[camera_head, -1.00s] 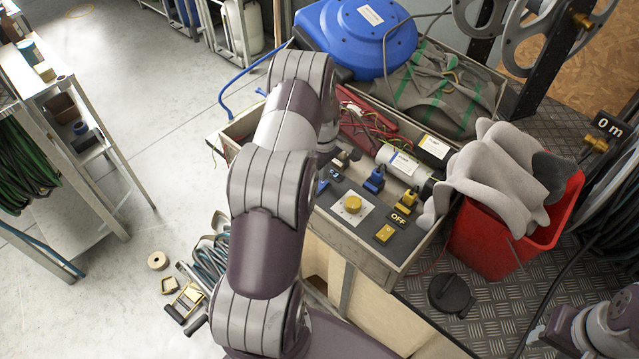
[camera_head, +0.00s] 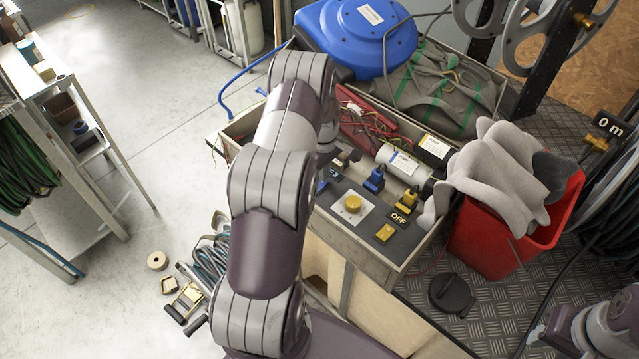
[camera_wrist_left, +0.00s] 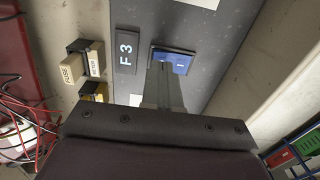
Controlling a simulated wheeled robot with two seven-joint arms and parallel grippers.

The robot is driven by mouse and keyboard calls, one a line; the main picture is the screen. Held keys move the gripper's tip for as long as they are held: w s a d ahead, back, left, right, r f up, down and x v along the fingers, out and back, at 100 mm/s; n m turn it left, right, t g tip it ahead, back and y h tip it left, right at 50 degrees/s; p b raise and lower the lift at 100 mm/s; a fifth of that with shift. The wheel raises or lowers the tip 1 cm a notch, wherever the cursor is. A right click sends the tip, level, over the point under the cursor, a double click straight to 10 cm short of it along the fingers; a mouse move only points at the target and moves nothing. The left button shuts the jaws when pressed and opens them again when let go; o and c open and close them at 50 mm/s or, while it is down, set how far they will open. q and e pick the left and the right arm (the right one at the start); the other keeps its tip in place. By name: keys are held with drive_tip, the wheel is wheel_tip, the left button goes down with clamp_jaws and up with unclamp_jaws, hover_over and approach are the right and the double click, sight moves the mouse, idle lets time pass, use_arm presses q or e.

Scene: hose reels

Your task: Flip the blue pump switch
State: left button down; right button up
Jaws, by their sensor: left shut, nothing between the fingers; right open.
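The blue switch (camera_wrist_left: 174,61) is a rocker marked with a white line, set in the dark grey panel beside the F 3 label (camera_wrist_left: 126,50). My left gripper (camera_wrist_left: 161,68) is shut and empty, and its fingertips overlap the switch's lower left part in the left wrist view. Whether they touch it I cannot tell. In the head view, my left arm reaches over the panel (camera_head: 363,230) and a small piece of the blue switch (camera_head: 322,186) shows beside it. My right arm shows at the lower right, but its fingers cannot be made out.
A fuse block (camera_wrist_left: 80,66) and red wires lie near my left gripper. A red bin (camera_head: 510,237) with grey cloth stands to the right.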

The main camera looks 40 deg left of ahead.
use_arm(q)
drive_tip(key=shift+f+b, duration=0.45)
drive_tip(key=shift+f, duration=0.3)
wheel_tip(320, 180, up, 7)
drive_tip(key=p, duration=0.5)
idle(0.3)
idle(0.4)
